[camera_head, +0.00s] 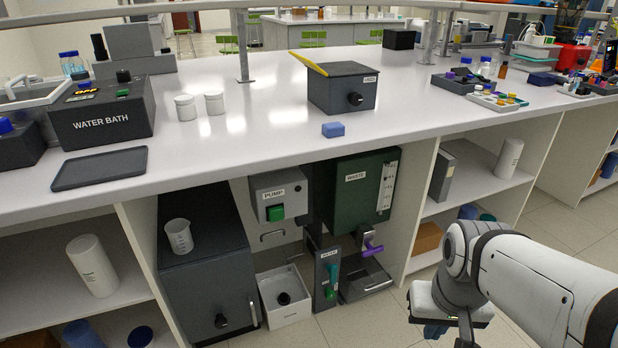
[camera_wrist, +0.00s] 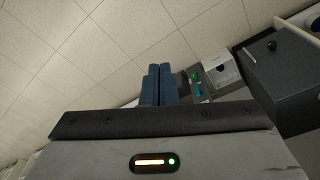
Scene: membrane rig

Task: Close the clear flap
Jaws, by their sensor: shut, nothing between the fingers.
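A dark grey box (camera_head: 343,92) with a black knob and a small label stands on the white bench in the head view. A yellow strip (camera_head: 309,63) slants across its top left; it may be the edge of the clear flap, but no clear sheet can be made out. My gripper (camera_head: 436,331) is low at the lower right of the head view, in front of the bench and well away from the box. In the wrist view its blue fingers (camera_wrist: 159,84) are together and empty. The box is not seen in the wrist view.
A blue block (camera_head: 333,130) lies before the box. White jars (camera_head: 186,107) and a water bath (camera_head: 100,115) stand left. Below the bench are a pump (camera_head: 280,193), a green waste unit (camera_head: 357,200), a white bin (camera_head: 285,296) and a dark cabinet (camera_head: 205,265).

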